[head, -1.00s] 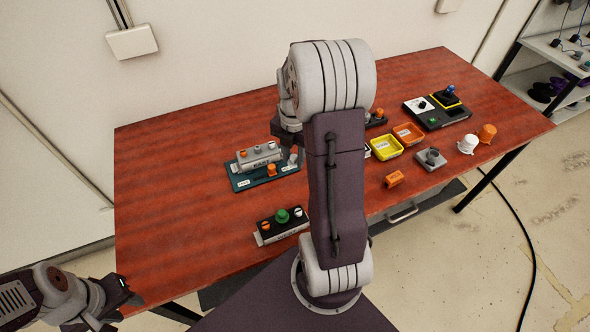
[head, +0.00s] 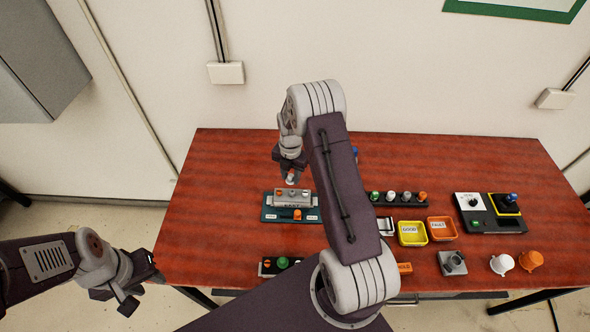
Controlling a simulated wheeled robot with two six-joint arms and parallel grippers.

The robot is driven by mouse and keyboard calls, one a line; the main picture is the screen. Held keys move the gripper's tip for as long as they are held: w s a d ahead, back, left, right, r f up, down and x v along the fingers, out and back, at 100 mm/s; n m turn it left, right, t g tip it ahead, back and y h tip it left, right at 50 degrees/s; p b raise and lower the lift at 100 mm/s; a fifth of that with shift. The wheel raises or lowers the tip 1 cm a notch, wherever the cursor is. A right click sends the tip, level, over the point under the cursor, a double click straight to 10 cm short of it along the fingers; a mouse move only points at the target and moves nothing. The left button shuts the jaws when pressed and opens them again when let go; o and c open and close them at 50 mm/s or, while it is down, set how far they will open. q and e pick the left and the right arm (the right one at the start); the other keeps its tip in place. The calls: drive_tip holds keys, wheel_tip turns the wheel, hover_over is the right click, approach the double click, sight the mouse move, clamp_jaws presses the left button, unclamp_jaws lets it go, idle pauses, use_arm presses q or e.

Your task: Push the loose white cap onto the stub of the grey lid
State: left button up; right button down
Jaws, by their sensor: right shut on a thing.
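A white cap (head: 502,264), shaped like a small cup, stands at the front right of the table. A grey square piece with a round stub on top (head: 453,263), which looks like the grey lid, lies to its left, apart from it. My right gripper (head: 290,168) is far to the left of both, over the back of a teal tray. It is shut on a small pale knob-like piece (head: 291,178), partly hidden by the fingers. My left gripper (head: 138,287) is at the table's front left edge, empty, its fingers apart.
The teal tray (head: 270,214) carries a grey block with knobs and an orange knob. An orange cap (head: 531,260) stands right of the white one. Yellow (head: 412,233) and orange (head: 442,228) bins and a dark control panel (head: 490,213) lie behind. The table's left part is clear.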

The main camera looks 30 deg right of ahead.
sight(292, 192)
drive_tip(key=shift+d+f+b, duration=0.25)
drive_tip(key=shift+f+b, duration=0.05)
drive_tip(key=shift+f, duration=0.2)
wheel_tip(292, 192, down, 5)
drive_tip(key=b, duration=0.3)
drive_tip(key=shift+a+r+b, duration=0.1)
drive_tip(key=shift+r+b, duration=0.05)
drive_tip(key=shift+b, duration=0.15)
drive_tip(key=shift+f, duration=0.45)
drive_tip(key=shift+s, duration=0.1)
drive_tip(key=shift+f+b, duration=0.1)
drive_tip(key=shift+b, duration=0.25)
idle(0.4)
drive_tip(key=shift+c, duration=2.3)
unclamp_jaws()
